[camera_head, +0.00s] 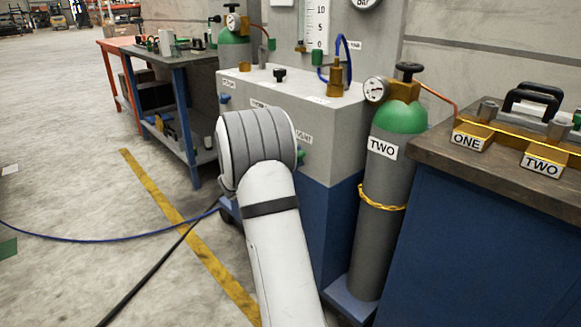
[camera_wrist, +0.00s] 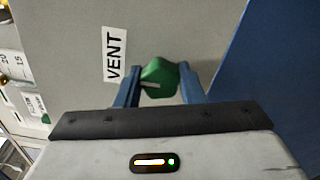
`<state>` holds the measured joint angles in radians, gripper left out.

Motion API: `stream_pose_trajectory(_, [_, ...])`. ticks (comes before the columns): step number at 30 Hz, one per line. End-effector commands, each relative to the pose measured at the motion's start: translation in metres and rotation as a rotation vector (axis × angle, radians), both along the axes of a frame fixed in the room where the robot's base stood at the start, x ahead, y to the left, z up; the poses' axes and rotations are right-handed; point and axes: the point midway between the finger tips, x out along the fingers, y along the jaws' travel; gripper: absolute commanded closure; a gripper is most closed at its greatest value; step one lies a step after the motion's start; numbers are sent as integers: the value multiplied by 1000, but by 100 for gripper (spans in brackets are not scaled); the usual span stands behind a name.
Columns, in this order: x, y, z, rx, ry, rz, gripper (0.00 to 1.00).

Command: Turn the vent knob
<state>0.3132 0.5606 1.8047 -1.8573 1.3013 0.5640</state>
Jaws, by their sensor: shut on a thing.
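The vent knob (camera_wrist: 160,78) is a green knob with a pale mark, on the grey panel next to a white VENT label (camera_wrist: 115,54) in the wrist view. The knob sits between the two blue fingers of my gripper (camera_wrist: 158,71), which is shut on it. The pale mark shows on the knob's near side. In the head view my own arm hides the gripper and most of the knob's surroundings. Only the end of a label (camera_head: 304,137) shows beside the arm there.
The grey and blue cabinet (camera_head: 335,120) carries a gauge, hoses and a black knob on top. A gas cylinder marked TWO (camera_head: 385,200) stands close at its right. A workbench (camera_head: 445,148) is at the far right. Hoses lie on the open floor at left.

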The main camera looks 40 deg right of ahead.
Motion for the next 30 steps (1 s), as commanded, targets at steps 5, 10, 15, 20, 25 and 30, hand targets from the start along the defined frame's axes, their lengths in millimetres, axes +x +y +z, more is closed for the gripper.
stream_pose_trajectory(5, [-2,-2,-1,3,-22,-7,88])
stream_pose_trajectory(10, [-2,-2,0,3,-25,-7,88])
stream_pose_trajectory(15, [-2,-1,0,3,-25,-6,88])
stream_pose_trajectory(20, [-1,-1,-1,4,-24,-5,55])
stream_pose_trajectory(25, [-1,0,0,3,-24,-2,43])
stream_pose_trajectory(30, [0,0,0,3,-23,0,43])
